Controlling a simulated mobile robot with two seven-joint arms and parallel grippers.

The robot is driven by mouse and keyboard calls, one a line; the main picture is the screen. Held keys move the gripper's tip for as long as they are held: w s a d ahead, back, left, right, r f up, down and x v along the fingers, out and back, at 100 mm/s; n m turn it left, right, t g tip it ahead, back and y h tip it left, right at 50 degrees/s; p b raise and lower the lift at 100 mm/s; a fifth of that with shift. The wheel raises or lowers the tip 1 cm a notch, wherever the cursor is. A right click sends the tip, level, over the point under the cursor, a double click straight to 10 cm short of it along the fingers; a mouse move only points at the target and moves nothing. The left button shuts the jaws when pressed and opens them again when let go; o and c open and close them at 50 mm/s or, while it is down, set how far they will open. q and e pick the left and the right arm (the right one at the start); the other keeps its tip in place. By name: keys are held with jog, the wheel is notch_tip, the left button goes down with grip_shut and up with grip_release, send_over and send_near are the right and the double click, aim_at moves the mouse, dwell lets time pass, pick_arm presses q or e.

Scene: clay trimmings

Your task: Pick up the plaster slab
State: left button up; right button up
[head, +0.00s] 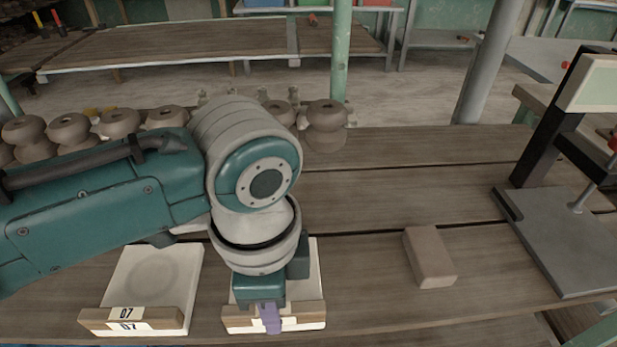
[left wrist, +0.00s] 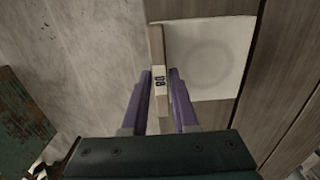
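Two pale plaster slabs, each with a wooden front strip, lie side by side near the table's front edge. The left slab (head: 155,275) bears the number 07 and is clear of my gripper. The other slab (head: 308,278) is partly hidden under my left gripper (head: 269,318). In the left wrist view this slab (left wrist: 210,55) shows a faint round mark and a numbered label on its strip. My left gripper's purple fingers (left wrist: 162,78) straddle that strip, one on each side. Any gap to the strip is too small to judge. The right gripper is not in view.
A brown block (head: 430,257) lies on the table to the right. Beyond it stands a device with a grey base plate (head: 565,240) and dark post. Brown clay pots (head: 326,120) line the back. The table between slabs and block is bare.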

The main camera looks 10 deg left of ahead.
pick_arm(q)
grip_shut()
dwell(0.9)
